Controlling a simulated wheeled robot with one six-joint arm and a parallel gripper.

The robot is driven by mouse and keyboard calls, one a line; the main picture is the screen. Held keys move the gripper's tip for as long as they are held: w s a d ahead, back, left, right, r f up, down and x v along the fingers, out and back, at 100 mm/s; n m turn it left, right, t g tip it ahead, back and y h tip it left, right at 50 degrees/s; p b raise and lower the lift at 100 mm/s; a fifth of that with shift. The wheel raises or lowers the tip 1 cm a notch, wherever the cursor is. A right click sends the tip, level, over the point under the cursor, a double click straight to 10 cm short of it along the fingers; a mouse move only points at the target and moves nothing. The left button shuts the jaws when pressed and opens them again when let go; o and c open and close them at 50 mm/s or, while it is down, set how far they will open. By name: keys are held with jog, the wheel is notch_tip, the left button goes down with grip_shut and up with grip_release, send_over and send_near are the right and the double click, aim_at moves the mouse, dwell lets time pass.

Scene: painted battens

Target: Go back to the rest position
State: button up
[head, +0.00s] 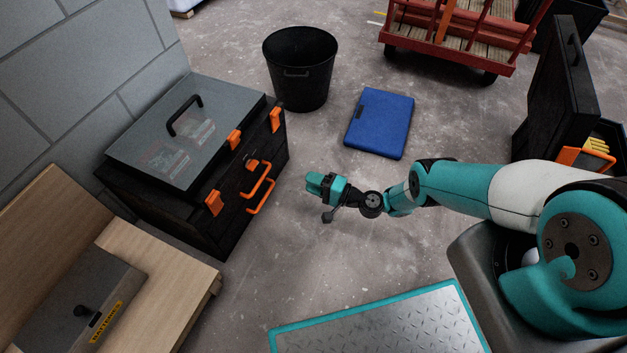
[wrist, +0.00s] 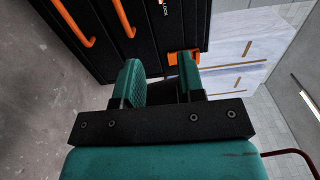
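My gripper (head: 318,186) is held out over the concrete floor at the end of my teal and white arm, to the right of the black toolbox (head: 209,228). In the wrist view its two teal fingers stand apart, and the gap between the fingertips (wrist: 160,74) looks empty. The toolbox front with orange handles (wrist: 115,18) lies beyond the fingers in that view. My gripper appears apart from everything around it.
A black bin (head: 301,85) and a blue case (head: 380,123) are on the floor behind. A red cart (head: 458,35) is at the back. A grey battery box (head: 88,290) sits on a wooden bench (head: 165,278). An open black case (head: 560,80) is at right. Floor around my gripper is clear.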

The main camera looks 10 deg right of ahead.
dwell(0.3)
jog(key=w+a+r+n+g, duration=0.35)
jog(key=w+r, duration=0.25)
jog(key=r, duration=0.5)
jog(key=w+a+r+n+g, duration=0.2)
jog(key=w+r+n+g, duration=0.25)
jog(key=r, duration=0.75)
jog(key=s+r+n+g+h, duration=0.1)
jog(key=s+r+n+h, duration=0.2)
jog(key=s+r, duration=0.7)
jog(key=s+r+n+g+h, duration=0.1)
jog(key=s+r+n+h, duration=0.3)
jog(key=r, duration=1)
jog(key=s+d+r+h, duration=0.1)
jog(key=s+d, duration=0.2)
jog(key=s, duration=0.5)
jog(key=s+d+r+g+h, duration=0.1)
jog(key=s+d+r, duration=0.1)
jog(key=s, duration=0.5)
jog(key=s+d+r+h, duration=0.1)
jog(key=s+d, duration=0.2)
jog(key=s, duration=0.5)
notch_tip(320, 180, up, 32)
jog(key=p, duration=3.2)
jog(key=shift+a, duration=0.1)
